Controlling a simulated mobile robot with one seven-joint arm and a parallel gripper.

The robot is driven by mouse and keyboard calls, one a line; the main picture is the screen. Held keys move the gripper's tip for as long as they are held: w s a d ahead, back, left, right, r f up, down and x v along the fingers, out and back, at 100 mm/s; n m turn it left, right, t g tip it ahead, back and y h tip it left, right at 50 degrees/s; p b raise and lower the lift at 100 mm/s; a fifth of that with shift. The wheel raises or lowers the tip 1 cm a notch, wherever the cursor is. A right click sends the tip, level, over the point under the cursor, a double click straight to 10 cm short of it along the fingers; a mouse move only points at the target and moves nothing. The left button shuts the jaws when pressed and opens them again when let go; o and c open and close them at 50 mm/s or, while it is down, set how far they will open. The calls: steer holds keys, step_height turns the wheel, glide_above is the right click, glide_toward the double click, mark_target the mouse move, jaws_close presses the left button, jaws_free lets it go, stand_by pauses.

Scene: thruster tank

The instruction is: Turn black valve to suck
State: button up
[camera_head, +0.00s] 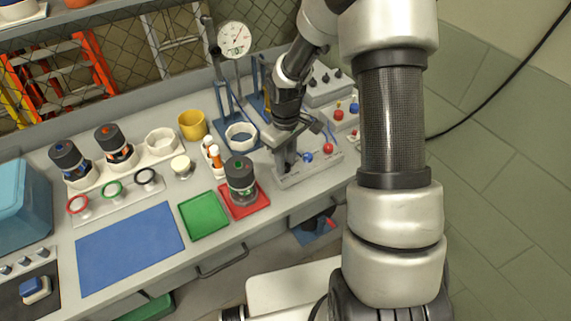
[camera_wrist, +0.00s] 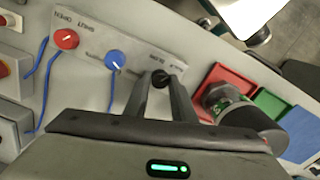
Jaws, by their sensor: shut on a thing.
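The black valve (camera_wrist: 161,76) is a small round knob with a pale pointer mark on a grey panel (camera_wrist: 112,45); in the wrist view it sits between my fingertips. My gripper (camera_wrist: 160,88) is shut on it from above. In the head view my gripper (camera_head: 288,160) reaches down onto the left end of the panel and hides the black valve. Small labels stand beside the knob, too small to read for certain. I cannot tell exactly which label the pointer faces.
A blue knob (camera_wrist: 114,60) and a red knob (camera_wrist: 66,39) share the panel, with blue tubes. A red tray (camera_head: 254,206) with a dark canister (camera_head: 240,175) stands close on the left. A green tray (camera_head: 203,216) and blue mat (camera_head: 130,246) lie further left.

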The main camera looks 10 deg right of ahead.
steer(key=shift+m+b, duration=0.6)
steer(key=shift+m, duration=1)
steer(key=o, duration=1.1)
steer(key=shift+c, duration=0.2)
step_height(320, 180, up, 18)
steer(key=shift+f+p, duration=0.25)
steer(key=shift+p, duration=0.2)
